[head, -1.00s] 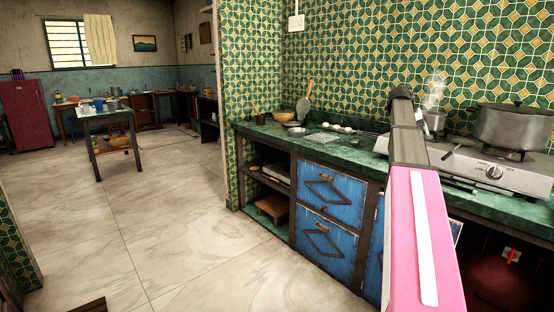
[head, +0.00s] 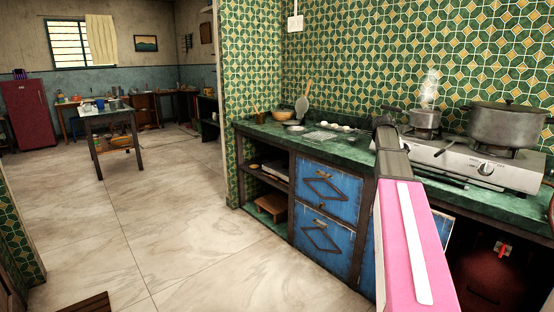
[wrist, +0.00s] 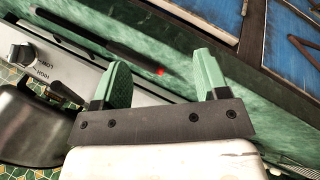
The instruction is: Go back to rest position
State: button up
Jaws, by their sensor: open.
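My gripper shows in the wrist view (wrist: 160,85) with its two green fingers apart and nothing between them. It is over the front part of the green counter, near the stove's front edge. In the head view my pink arm reaches up from the bottom, and its dark end hides the fingers. The silver gas hotplate (head: 478,163) stands on the green counter (head: 350,147). A steaming small pot (head: 425,118) sits on its left burner and a large lidded pot (head: 508,125) on its right burner. The hotplate's knob also shows in the wrist view (wrist: 22,54).
Blue cabinet doors (head: 327,190) are below the counter. A bowl (head: 283,115), a rack and several white eggs lie at the counter's left. A dark rod (wrist: 100,32) lies along the counter edge. Open tiled floor (head: 190,240) spreads to the left, with a small table (head: 108,117) farther back.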

jog(key=s+a+f+n+y, duration=0.1)
jog(key=s+a+f, duration=0.4)
jog(key=a+f, duration=0.5)
jog(key=s+a+f+n+y, duration=0.2)
jog(key=s+a+f, duration=0.4)
jog(key=f, duration=0.5)
jog(key=s+a+f+n+y, duration=0.1)
jog(key=s+a+f+y, duration=0.1)
jog(key=s+a+f, duration=1.1)
jog(key=shift+s+a+n, duration=0.3)
jog(key=shift+s+a, duration=0.55)
jog(key=shift+a, duration=0.2)
jog(key=shift+f, duration=0.1)
